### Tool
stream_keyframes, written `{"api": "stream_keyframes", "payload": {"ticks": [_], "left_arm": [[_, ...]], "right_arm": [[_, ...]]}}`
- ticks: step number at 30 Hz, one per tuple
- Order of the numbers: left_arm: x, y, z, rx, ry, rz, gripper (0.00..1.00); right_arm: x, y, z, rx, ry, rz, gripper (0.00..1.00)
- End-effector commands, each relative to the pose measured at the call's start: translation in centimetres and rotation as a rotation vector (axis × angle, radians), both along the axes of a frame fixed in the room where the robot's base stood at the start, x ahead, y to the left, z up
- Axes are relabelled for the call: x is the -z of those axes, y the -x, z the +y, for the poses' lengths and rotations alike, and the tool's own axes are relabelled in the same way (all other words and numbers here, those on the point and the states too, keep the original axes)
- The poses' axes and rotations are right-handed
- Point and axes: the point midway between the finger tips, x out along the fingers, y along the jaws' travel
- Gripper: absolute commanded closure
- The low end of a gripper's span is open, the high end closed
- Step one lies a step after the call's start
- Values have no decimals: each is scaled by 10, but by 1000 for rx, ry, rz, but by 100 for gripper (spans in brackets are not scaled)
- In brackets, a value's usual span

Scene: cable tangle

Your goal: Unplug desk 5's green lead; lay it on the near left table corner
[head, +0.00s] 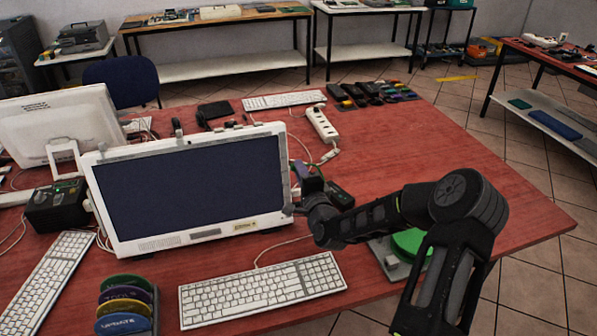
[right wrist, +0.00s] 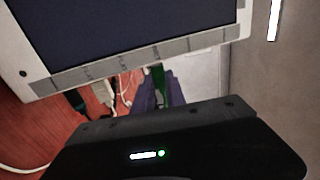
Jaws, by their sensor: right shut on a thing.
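A white-framed monitor (head: 190,190) stands on the red table (head: 400,150). My right arm reaches in from the right, and my right gripper (head: 308,178) is beside the monitor's right edge, partly hidden by my own wrist. In the right wrist view, my right gripper (right wrist: 158,92) has its purple fingers shut on the green lead (right wrist: 158,76), just below the monitor's lower edge. Where the lead's plug ends is hidden behind the monitor frame. My left gripper is not in view. The near left table corner is outside the frames.
A dark plug (right wrist: 76,102) and a pale plug (right wrist: 104,94) hang beside the green lead. A keyboard (head: 262,288) and a rack of coloured discs (head: 124,300) stand in front of the monitor. A power strip (head: 321,125) lies behind. The table's right side is mostly clear.

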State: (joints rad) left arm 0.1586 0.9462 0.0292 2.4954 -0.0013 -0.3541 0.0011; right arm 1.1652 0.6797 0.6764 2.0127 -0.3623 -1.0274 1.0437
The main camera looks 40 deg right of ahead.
Motion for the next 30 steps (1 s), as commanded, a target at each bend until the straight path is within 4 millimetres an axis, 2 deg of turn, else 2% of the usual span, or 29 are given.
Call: {"api": "stream_keyframes", "payload": {"ticks": [21, 30], "left_arm": [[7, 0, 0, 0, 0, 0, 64], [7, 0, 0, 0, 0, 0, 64]], "right_arm": [[-1, 9, -25, -2, 2, -2, 100], [-1, 9, -27, -2, 0, -1, 100]]}}
